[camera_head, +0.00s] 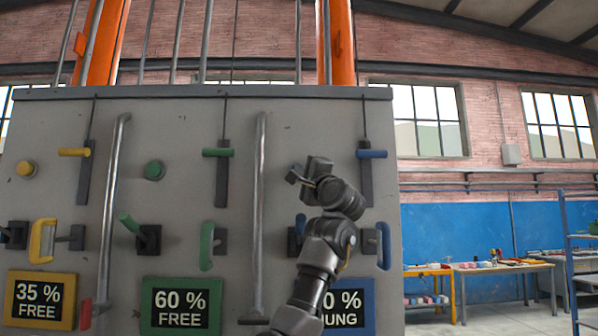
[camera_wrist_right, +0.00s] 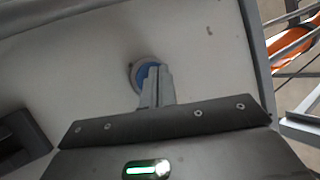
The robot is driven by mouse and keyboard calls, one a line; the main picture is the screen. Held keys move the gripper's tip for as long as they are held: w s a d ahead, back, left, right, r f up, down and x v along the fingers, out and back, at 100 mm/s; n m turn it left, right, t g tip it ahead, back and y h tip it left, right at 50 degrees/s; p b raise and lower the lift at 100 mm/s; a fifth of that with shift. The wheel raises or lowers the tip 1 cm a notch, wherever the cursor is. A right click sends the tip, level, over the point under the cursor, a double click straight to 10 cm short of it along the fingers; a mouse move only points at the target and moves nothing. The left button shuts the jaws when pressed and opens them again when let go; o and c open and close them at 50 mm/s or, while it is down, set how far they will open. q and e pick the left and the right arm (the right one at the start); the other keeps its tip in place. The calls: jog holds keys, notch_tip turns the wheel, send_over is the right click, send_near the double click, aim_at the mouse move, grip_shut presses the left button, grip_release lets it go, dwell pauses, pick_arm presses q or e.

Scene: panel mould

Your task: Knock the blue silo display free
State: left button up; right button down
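The blue silo display (camera_head: 352,306) is at the lower right of the grey panel. My right arm covers its left part; "0 %" and "UNG" show. My right gripper (camera_head: 308,172) is raised in front of the blue column, above the display. In the right wrist view its fingers (camera_wrist_right: 157,84) are together, with nothing seen between them. They point at a round blue button (camera_wrist_right: 139,77) on the panel and partly cover it. I cannot tell whether they touch it. In the head view my gripper hides this button. My left gripper is not in view.
A blue slider handle (camera_head: 372,154) and a blue loop handle (camera_head: 384,246) sit right of my right arm. A vertical grey rail (camera_head: 259,200) stands to its left. The yellow display (camera_head: 40,300) and green display (camera_head: 180,307) both read FREE.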

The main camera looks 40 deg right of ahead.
jog(key=shift+s+a+f+b, duration=0.15)
jog(key=shift+s+a+b, duration=0.25)
jog(key=shift+s+b, duration=0.25)
jog(key=shift+a, duration=0.1)
jog(key=s+a+b, duration=0.1)
jog(key=s, duration=0.1)
jog(key=s+a+b, duration=0.1)
jog(key=s+a, duration=0.1)
dwell(0.5)
jog(key=shift+w, duration=0.1)
dwell(0.7)
